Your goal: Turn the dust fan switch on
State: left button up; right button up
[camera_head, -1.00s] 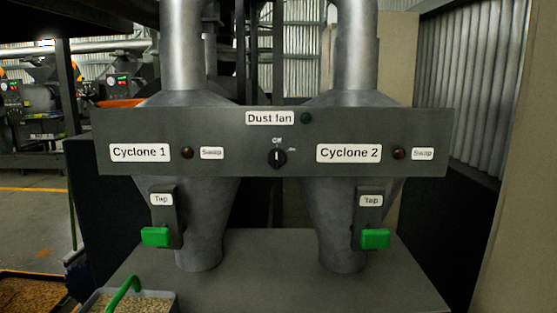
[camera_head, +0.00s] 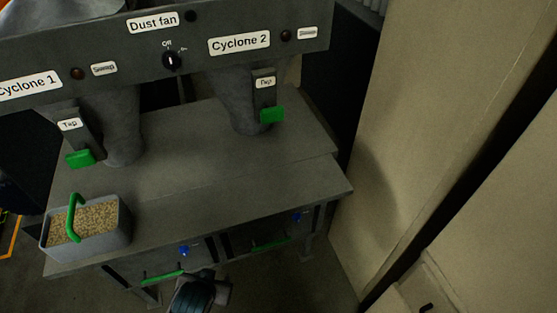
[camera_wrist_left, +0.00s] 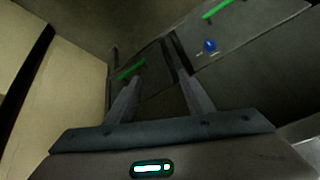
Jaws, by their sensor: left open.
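The dust fan switch (camera_head: 171,61) is a black round knob on the grey control panel (camera_head: 130,55), under the "Dust fan" label (camera_head: 153,22). Its white mark points up towards "Off". The small lamp (camera_head: 190,16) beside the label looks dark. My left gripper (camera_head: 200,281) is at the bottom of the head view, in front of the bench and well below the switch. In the left wrist view its two fingers (camera_wrist_left: 152,62) are apart with nothing between them, and the switch is not in that view. My right gripper is not in view.
Two green taps (camera_head: 80,158) (camera_head: 272,115) hang under the panel. A grey bin of grain (camera_head: 118,240) with a green handle stands on the bench (camera_head: 230,185). Drawers with green handles (camera_head: 162,278) are below. A beige wall (camera_head: 400,150) closes the right side.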

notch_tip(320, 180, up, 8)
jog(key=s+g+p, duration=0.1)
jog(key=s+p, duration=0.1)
jog(key=p, duration=0.4)
pick_arm(q)
jog(key=w+r+n+t+y, duration=0.1)
jog(key=w+r+n+t, duration=0.1)
jog(key=r, duration=1.5)
jog(key=w+d+r+n+t+y+p, duration=0.1)
jog(key=r+t, duration=0.4)
jog(key=r, duration=1.2)
jog(key=w+d+r+n+t+y+p, duration=0.1)
jog(key=w+r+n+t+y, duration=0.1)
jog(key=r, duration=1.5)
jog(key=w+n+t, duration=0.1)
jog(key=w+t, duration=0.1)
jog(key=w, duration=0.1)
jog(key=shift+w+y, duration=0.25)
jog(key=shift+y, duration=0.15)
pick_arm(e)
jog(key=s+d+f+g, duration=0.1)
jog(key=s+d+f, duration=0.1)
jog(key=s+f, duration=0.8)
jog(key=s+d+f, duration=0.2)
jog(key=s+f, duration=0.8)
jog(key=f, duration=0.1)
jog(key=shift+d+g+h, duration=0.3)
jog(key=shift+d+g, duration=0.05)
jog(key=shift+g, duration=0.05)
